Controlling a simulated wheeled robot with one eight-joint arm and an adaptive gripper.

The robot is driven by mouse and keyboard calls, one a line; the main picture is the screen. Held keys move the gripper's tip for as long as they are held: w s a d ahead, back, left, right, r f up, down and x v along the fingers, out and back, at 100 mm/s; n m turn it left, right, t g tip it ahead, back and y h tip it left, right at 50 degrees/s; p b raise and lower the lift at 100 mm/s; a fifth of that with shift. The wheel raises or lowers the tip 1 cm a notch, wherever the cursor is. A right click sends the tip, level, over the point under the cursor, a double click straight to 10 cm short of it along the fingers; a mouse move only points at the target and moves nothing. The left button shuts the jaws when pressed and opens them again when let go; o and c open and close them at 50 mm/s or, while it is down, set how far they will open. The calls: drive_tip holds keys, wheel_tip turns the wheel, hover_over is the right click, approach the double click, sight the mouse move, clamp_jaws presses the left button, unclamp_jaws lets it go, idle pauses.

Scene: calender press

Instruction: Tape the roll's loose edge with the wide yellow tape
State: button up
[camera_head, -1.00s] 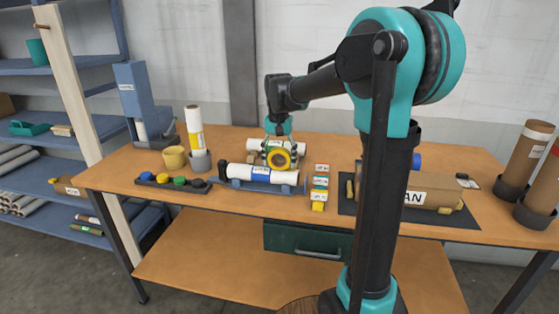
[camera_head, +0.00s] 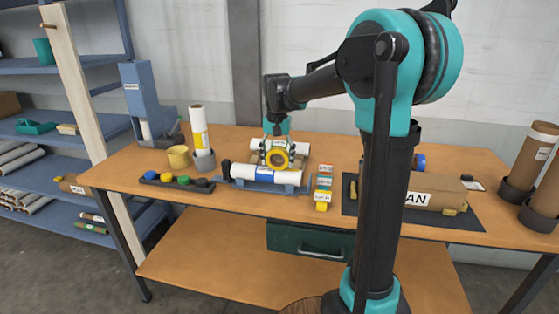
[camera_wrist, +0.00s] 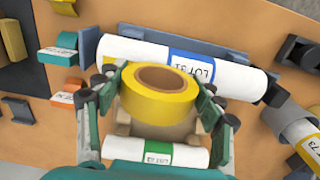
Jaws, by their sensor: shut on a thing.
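My gripper (camera_head: 277,148) is shut on the wide yellow tape (camera_head: 277,157), a thick ring with a brown core. In the wrist view the tape (camera_wrist: 158,95) sits between the two green and black fingers. The white roll (camera_head: 264,173) with a blue band lies in a blue-grey cradle (camera_head: 270,187) on the table. The roll's loose edge cannot be made out.
A second white roll (camera_wrist: 140,151) with a green label lies behind the tape. A brown carton (camera_head: 440,190) lies on a dark mat right.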

sight(276, 149)
drive_tip(key=shift+a, duration=0.2)
drive_tip(key=shift+r, duration=0.2)
drive_tip(key=shift+r, duration=2.85)
